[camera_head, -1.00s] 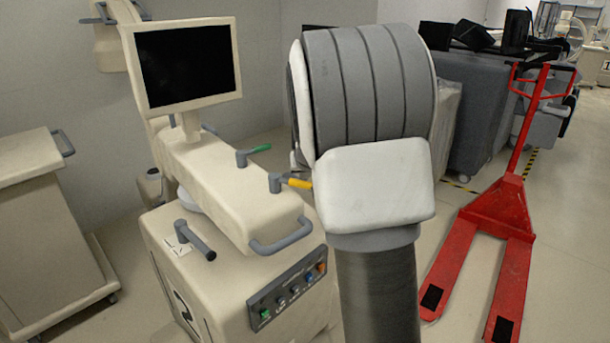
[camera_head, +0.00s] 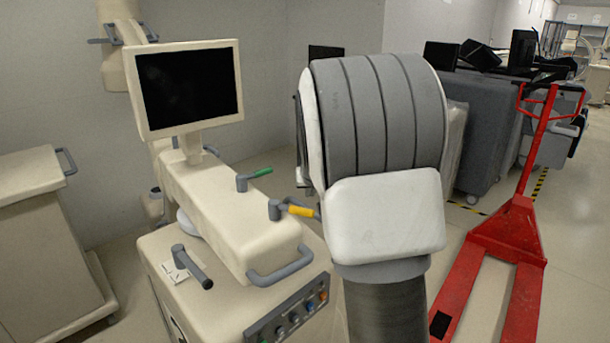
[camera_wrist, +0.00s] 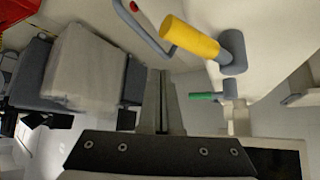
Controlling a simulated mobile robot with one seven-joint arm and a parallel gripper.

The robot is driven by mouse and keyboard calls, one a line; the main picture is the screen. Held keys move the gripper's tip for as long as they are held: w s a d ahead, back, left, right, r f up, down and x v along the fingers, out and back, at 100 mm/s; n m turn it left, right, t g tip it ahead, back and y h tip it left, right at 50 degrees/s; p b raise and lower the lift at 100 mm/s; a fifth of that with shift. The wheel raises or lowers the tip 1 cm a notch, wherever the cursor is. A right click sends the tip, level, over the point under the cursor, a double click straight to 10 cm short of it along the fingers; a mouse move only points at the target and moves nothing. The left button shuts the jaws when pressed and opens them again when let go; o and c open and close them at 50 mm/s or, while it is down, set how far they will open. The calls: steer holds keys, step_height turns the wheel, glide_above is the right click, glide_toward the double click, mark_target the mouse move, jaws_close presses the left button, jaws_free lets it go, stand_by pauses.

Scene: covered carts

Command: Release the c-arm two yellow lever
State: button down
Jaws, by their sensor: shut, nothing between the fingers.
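The c-arm's yellow lever (camera_head: 301,211) sticks out to the right from a grey pivot on the right side of the beige housing (camera_head: 222,212). Its right end reaches the edge of my arm, which hides what lies behind. In the wrist view the yellow lever (camera_wrist: 190,37) is at the upper middle, on its grey pivot. My gripper (camera_wrist: 160,75) is shut and empty, its fingers pointing up the picture. The lever lies beyond and to the right of the fingertips, with a visible gap. My gripper is hidden behind my arm in the head view.
A green lever (camera_head: 256,173) stands behind the yellow one. A monitor (camera_head: 190,88) rises behind the housing, and a grey handle (camera_head: 280,268) is at its front. A red pallet jack (camera_head: 508,230) stands right. A beige cabinet (camera_head: 40,240) is left.

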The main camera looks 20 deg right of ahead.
steer(key=s+a+r+p, duration=0.1)
steer(key=s+a+r, duration=0.3)
steer(key=r, duration=0.3)
steer(key=shift+s+a+p, duration=0.2)
steer(key=shift+a+p, duration=0.15)
steer(key=s+a+n+g+y, duration=0.1)
steer(key=s+a, duration=0.3)
steer(key=s, duration=0.6)
steer(key=s+a+n, duration=0.1)
steer(key=s+a, duration=0.4)
steer(key=s, duration=0.5)
steer(key=s+a+n+g+y, duration=0.1)
steer(key=s+a, duration=0.4)
steer(key=s, duration=0.5)
steer(key=shift+s+n+g+y, duration=0.25)
steer(key=shift+n+g+y, duration=0.05)
